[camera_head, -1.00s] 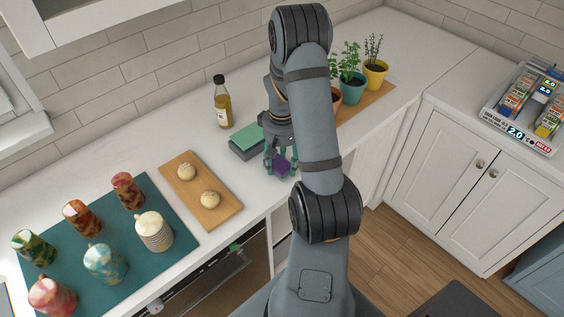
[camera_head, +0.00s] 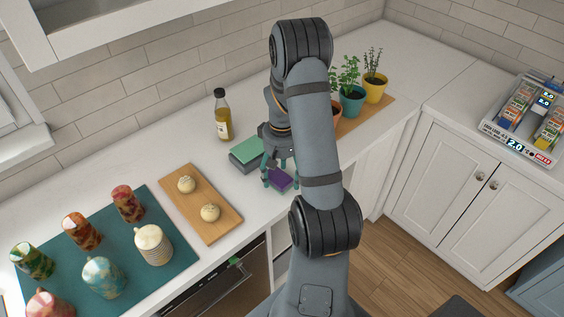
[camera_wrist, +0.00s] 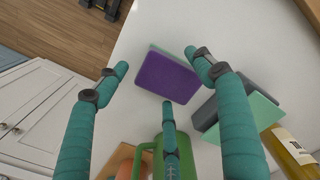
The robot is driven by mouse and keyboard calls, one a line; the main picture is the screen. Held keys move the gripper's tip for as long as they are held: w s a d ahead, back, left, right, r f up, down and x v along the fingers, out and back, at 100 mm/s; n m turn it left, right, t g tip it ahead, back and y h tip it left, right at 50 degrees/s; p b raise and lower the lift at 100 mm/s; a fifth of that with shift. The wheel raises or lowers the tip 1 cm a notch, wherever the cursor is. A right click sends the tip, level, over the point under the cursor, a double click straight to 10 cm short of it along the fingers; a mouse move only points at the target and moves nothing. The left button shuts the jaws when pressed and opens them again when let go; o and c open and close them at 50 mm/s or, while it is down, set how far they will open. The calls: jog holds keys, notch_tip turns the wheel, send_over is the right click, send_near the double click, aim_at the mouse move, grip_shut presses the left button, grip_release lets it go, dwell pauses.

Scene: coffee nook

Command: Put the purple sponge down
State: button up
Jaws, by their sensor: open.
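The purple sponge (camera_head: 279,179) lies on the white counter close to its front edge. In the wrist view the purple sponge (camera_wrist: 168,77) shows its broad purple face, with a thin green edge behind it. My gripper (camera_head: 278,172) is over the sponge, pointing down, with its teal fingers spread. In the wrist view the fingers of my gripper (camera_wrist: 160,76) are open around the sponge, with a visible gap at the left finger. The right fingertip overlaps the sponge's edge in the picture; I cannot tell if it touches.
A green-topped, grey-sided stack (camera_head: 247,151) is close behind the sponge, with a bottle (camera_head: 222,115) beyond. A wooden board (camera_head: 223,222) with two round buns is left. Potted plants (camera_head: 352,98) stand right. A green object with a handle (camera_wrist: 148,160) is near the lower finger.

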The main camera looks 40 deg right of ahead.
aim_at(282, 178)
notch_tip(282, 178, up, 12)
jog(key=shift+f, duration=0.25)
dwell(0.4)
notch_tip(282, 178, down, 12)
jog(key=shift+s+f, duration=0.1)
jog(key=shift+f, duration=0.15)
jog(key=shift+r+b, duration=0.3)
jog(key=shift+r, duration=1.35)
